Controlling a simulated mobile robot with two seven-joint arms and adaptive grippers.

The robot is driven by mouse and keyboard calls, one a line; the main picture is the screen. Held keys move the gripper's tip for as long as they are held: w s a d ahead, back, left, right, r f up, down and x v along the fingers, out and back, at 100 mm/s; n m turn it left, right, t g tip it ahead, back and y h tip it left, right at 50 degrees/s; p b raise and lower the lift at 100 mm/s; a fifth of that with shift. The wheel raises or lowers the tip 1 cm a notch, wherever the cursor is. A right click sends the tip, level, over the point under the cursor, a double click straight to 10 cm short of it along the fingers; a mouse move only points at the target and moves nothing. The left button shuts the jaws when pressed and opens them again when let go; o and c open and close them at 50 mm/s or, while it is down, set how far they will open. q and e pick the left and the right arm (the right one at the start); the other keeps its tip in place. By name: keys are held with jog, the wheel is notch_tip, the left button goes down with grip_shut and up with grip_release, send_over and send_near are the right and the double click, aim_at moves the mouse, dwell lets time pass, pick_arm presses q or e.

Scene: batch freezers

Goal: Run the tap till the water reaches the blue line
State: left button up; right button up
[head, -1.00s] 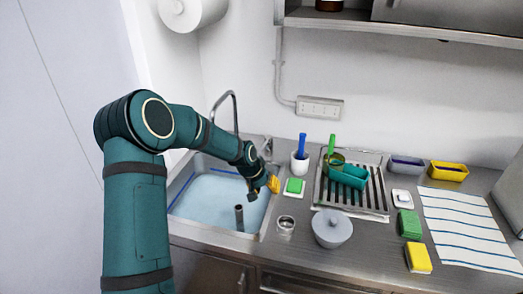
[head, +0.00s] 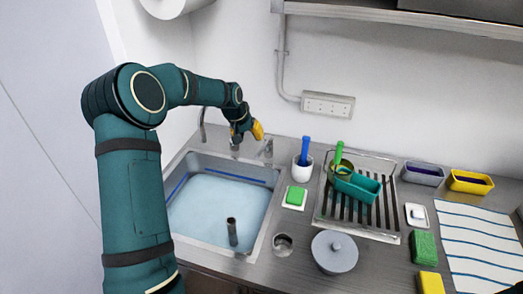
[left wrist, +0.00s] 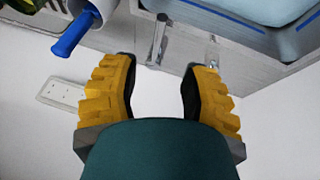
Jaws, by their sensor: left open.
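The sink (head: 262,232) holds pale blue water (head: 205,208). The blue line (head: 232,177) runs along its inner walls, and the water surface lies below it at the back. A dark upright pipe (head: 232,232) stands out of the water. The tap's curved spout (head: 203,122) rises behind the sink, partly hidden by my arm. Whether water runs from it I cannot tell. A metal fitting (head: 268,148) stands at the sink's back right. My left gripper (head: 247,132) is open and empty above the back edge; the left wrist view shows its yellow fingers apart (left wrist: 160,85), with a chrome lever (left wrist: 158,38) beyond them.
A wall socket (head: 328,104) is behind. Above the water is free room.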

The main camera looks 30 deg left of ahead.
aim_at(259, 152)
pick_arm(q)
jog(key=p+x, duration=0.1)
jog(key=x, duration=1.1)
jog(key=shift+d+f, duration=0.15)
jog(key=shift+f, duration=0.3)
grip_shut()
